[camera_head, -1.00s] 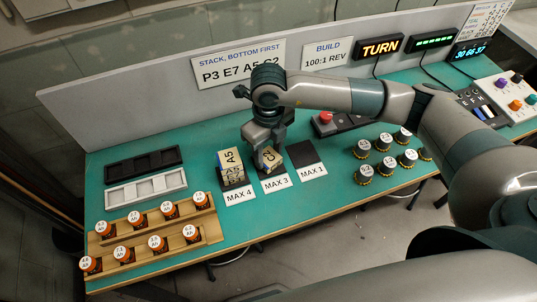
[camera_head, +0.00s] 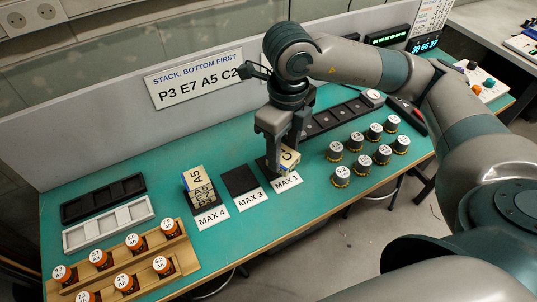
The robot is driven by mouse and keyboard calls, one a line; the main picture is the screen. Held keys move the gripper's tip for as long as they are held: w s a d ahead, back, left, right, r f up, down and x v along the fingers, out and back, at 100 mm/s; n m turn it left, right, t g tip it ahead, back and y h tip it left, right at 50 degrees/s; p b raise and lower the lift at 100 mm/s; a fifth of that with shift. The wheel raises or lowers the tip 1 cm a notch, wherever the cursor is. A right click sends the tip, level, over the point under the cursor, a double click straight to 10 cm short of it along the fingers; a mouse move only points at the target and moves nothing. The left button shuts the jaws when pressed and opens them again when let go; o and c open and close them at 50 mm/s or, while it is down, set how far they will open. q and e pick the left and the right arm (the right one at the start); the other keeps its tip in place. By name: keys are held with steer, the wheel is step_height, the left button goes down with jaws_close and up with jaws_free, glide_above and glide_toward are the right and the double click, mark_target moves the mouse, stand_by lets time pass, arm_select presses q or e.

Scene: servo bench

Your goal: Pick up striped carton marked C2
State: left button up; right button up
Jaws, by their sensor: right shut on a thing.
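The striped carton marked C2 (camera_head: 289,159), cream and yellow with a dark mark, is at the MAX 1 spot. My right gripper (camera_head: 279,162) comes down over it from above and is shut on it, hiding its left side and part of its top. Whether the carton rests on the spot or hangs just above it, I cannot tell. A stack of cartons with A5 on top (camera_head: 198,186) stands on the MAX 4 spot to the left. My left gripper is not in view.
The dark MAX 3 pad (camera_head: 240,181) is bare between the stack and my gripper. Several dark, white-topped round pieces (camera_head: 354,142) stand to the right. A wooden rack (camera_head: 182,256) of orange cells and two trays (camera_head: 150,212) lie left. A sign (camera_head: 195,78) hangs behind.

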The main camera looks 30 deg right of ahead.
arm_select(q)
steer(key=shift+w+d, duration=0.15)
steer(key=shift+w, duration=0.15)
arm_select(e)
steer(key=shift+s+d+r, duration=0.15)
steer(key=shift+s+d, duration=0.05)
